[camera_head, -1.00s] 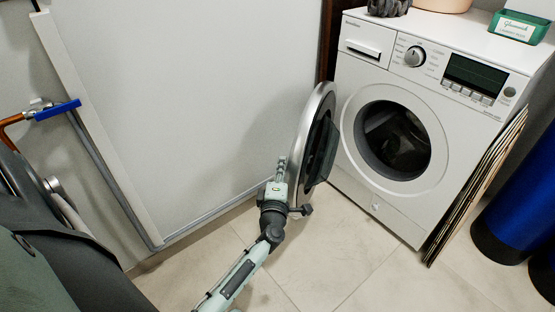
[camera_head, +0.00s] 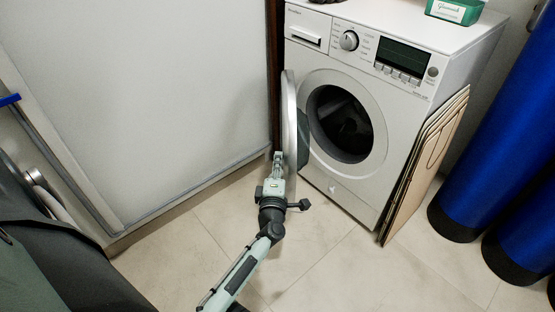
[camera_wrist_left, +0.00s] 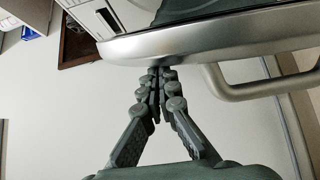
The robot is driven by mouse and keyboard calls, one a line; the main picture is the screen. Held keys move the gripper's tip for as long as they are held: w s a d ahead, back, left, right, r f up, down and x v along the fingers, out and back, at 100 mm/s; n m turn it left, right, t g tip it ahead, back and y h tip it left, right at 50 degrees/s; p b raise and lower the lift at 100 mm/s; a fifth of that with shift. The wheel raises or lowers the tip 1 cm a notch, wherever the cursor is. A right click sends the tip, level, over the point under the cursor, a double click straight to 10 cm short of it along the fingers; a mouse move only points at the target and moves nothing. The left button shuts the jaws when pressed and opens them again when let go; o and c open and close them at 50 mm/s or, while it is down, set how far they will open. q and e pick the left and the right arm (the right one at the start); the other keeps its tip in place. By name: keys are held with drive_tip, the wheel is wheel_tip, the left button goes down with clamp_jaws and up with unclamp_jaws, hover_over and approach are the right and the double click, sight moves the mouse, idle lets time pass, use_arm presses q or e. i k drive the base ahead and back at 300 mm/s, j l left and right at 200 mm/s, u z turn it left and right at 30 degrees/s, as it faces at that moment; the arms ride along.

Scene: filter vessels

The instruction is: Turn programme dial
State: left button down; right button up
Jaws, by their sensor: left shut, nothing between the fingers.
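The programme dial (camera_head: 349,40) is a round silver knob on the upper front panel of the white washing machine (camera_head: 413,112), right of the drawer. Nothing touches it. The machine's round door (camera_head: 289,105) stands open to the left, seen almost edge-on. My left gripper (camera_head: 278,157) is shut and empty at the door's outer side, low and well away from the dial. In the left wrist view its closed fingertips (camera_wrist_left: 162,71) are at the silver door rim (camera_wrist_left: 215,38); whether they touch it I cannot tell. My right gripper is not in view.
Brown flat panels (camera_head: 425,165) lean on the machine's right side. Blue cylinders (camera_head: 490,130) stand further right. A green box (camera_head: 455,10) sits on top of the machine. A pale wall (camera_head: 140,90) bounds the left. The tiled floor (camera_head: 335,250) in front is clear.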

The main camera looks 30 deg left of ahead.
sight(348, 40)
drive_tip(key=i+l, duration=0.2)
drive_tip(key=l, duration=0.15)
drive_tip(key=i+l, duration=0.2)
drive_tip(key=l, duration=0.15)
drive_tip(key=i+l, duration=0.4)
drive_tip(key=i, duration=0.05)
